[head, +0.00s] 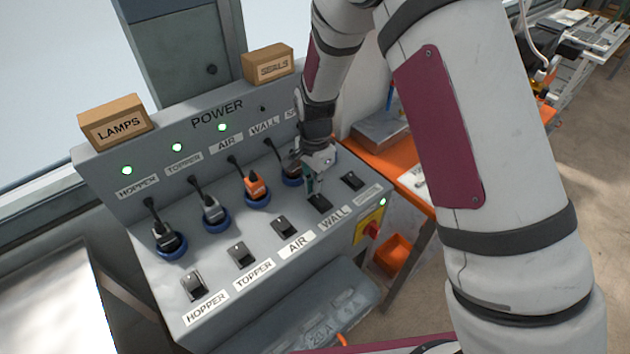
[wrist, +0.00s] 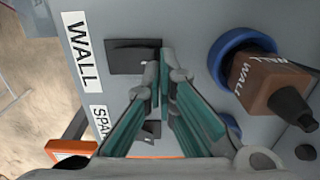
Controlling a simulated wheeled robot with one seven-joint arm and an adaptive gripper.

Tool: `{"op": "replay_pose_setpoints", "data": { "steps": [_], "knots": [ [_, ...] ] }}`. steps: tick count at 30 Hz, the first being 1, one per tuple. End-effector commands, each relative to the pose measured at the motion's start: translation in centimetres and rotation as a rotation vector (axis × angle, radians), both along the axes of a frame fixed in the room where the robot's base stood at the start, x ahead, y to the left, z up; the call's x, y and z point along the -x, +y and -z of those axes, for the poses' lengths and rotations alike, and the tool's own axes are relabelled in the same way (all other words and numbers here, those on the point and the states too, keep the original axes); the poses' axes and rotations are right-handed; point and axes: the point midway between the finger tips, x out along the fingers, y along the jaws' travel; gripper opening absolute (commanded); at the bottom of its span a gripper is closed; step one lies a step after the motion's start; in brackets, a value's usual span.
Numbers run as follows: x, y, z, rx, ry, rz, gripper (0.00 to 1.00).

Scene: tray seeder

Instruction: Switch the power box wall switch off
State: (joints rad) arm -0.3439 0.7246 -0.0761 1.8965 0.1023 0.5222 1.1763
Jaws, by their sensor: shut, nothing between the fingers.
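The grey power box (head: 230,265) carries a row of black rocker switches over printed labels. The wall switch (head: 320,204) sits above the WALL label (head: 334,218); it also shows in the wrist view (wrist: 135,57). My gripper (head: 313,190) is shut and empty, with its fingertips just behind the wall switch. In the wrist view my teal-padded fingertips (wrist: 167,62) are at the switch's edge; I cannot tell if they touch it. The wall lamp (head: 263,108) is dark, while the hopper, topper and air lamps (head: 222,127) glow green. The rocker's tilt is unclear.
Plugs with cables stand behind the switches: the orange air plug (head: 256,186) and brown wall plug (wrist: 265,80) are closest. The spare switch (head: 352,181) lies to the right. A red knob (head: 374,229) is on the box's side. Cardboard boxes (head: 117,124) sit on top.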

Motion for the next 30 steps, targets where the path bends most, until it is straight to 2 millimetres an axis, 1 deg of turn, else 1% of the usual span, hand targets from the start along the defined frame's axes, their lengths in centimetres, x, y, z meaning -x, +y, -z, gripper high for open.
{"op": "replay_pose_setpoints", "data": {
  "steps": [4, 7, 9, 17, 25, 30],
  "knots": [
    [-0.1, 0.1, 0.2, 0.001, 0.001, 0.0, 0.0],
    [-0.4, 0.3, 1.3, 0.001, 0.002, -0.002, 0.0],
    [-0.3, 0.2, 1.0, 0.0, 0.0, -0.001, 0.0],
    [-0.3, 0.2, 0.8, 0.001, 0.001, 0.0, 0.0],
    [-0.2, 0.2, -0.4, 0.0, 0.0, 0.0, 0.0],
    [-0.2, 0.2, -0.7, 0.001, 0.001, 0.0, 0.0]
  ]
}}
